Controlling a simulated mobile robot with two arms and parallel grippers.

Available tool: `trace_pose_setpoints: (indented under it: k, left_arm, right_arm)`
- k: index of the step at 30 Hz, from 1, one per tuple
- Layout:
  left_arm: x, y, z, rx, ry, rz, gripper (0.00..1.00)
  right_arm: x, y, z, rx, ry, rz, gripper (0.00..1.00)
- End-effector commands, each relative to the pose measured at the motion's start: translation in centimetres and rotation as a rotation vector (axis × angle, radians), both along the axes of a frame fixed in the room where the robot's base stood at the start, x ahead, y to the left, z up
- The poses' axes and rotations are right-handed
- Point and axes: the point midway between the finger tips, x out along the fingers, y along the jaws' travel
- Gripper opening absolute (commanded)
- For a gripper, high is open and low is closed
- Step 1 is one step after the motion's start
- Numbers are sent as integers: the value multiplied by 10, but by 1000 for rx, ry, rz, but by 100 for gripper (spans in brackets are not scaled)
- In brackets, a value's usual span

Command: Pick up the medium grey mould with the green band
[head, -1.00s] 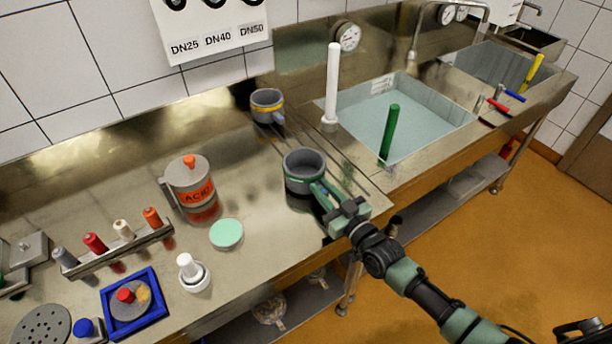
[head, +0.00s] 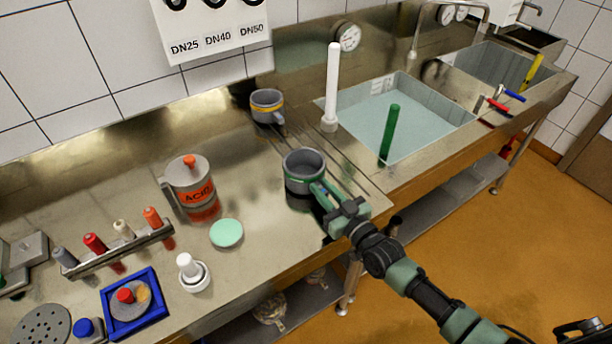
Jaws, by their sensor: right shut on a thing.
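The grey mould with the green band (head: 303,168) is an open round cup near the front edge of the steel counter, left of the sink. My right gripper (head: 322,192) reaches in from the lower right and is shut on this mould at its near right side. The mould looks upright; I cannot tell whether its base touches the counter. A second grey mould, with a yellow band (head: 267,106), stands farther back near the wall. My left gripper is not in view.
A grey jug marked ACID (head: 190,183) and a mint-green disc (head: 227,233) lie to the left. A white stopper (head: 193,272) stands near the front edge. A sink (head: 350,105) with a white standpipe (head: 332,85) and a green rod (head: 389,132) is to the right.

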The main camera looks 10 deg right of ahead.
Motion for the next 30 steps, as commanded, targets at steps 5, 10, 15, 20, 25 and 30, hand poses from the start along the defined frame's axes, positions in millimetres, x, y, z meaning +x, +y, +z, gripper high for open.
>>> trace_pose_setpoints:
  k: [5,10,15,20,25,30]
  left_arm:
    - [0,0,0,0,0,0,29]
    - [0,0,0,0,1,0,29]
    - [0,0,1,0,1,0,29]
    - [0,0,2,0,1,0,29]
    - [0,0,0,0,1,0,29]
    - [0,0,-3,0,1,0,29]
  right_arm:
    - [0,0,0,0,0,0,0]
    - [0,0,4,1,-1,0,0]
    - [0,0,23,3,-2,0,0]
    - [0,0,65,4,-7,-1,0]
    - [0,0,117,4,-8,-1,0]
    - [0,0,160,1,-7,0,0]
